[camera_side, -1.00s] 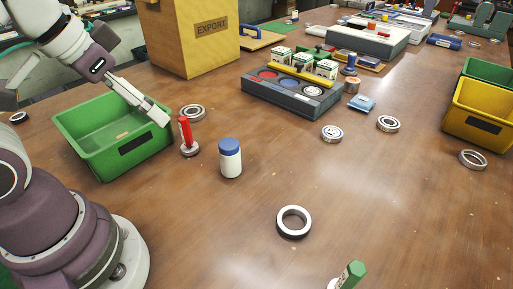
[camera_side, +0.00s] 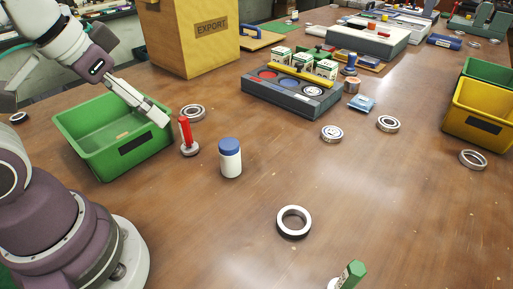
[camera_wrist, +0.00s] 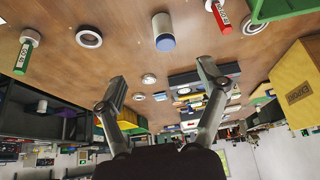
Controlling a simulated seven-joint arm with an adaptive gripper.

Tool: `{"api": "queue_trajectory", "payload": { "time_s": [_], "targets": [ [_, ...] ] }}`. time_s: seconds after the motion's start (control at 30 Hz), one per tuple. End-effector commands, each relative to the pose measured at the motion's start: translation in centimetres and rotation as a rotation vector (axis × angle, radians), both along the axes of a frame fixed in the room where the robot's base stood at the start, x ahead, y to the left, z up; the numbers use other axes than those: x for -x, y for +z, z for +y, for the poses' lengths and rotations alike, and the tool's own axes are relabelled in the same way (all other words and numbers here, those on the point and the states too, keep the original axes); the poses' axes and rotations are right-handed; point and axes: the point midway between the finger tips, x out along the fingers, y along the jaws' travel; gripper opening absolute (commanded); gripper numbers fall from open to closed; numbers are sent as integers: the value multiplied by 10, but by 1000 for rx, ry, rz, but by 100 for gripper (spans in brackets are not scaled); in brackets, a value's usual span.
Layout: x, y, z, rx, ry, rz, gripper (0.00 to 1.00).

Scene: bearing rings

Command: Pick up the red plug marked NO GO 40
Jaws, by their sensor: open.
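The red plug (camera_side: 185,131) stands upright on a round metal base on the table, right of the green bin in the side view. In the wrist view the red plug (camera_wrist: 222,18) is at the top right, with a white label too small to read. My gripper (camera_side: 160,117) is above the bin's right rim, just left of the plug and apart from it. In the wrist view my gripper (camera_wrist: 163,79) has its two fingers wide apart with nothing between them; the plug lies beyond the right finger.
The green bin (camera_side: 126,148) is beside the plug. A white jar with a blue lid (camera_side: 230,158) stands close on its right, and a bearing ring (camera_side: 193,111) lies behind it. A green plug (camera_side: 352,274) is at the front edge.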

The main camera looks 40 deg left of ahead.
Motion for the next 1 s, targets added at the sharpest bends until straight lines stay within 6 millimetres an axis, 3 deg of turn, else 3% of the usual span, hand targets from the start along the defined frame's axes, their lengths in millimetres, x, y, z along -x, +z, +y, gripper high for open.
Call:
{"api": "queue_trajectory", "payload": {
  "time_s": [0.07,0.2,0.57,0.67,0.77,0.9,1.0],
  "targets": [
    [0,0,0,0,0,0,70],
    [0,0,0,0,0,0,52],
    [-6,3,2,-33,-59,24,51],
    [-27,8,13,-133,-267,103,51],
    [-57,5,34,-247,-580,202,51],
    [-93,-17,72,-351,-1035,314,51],
    [-107,-38,97,-381,-1308,358,51]
  ]
}}
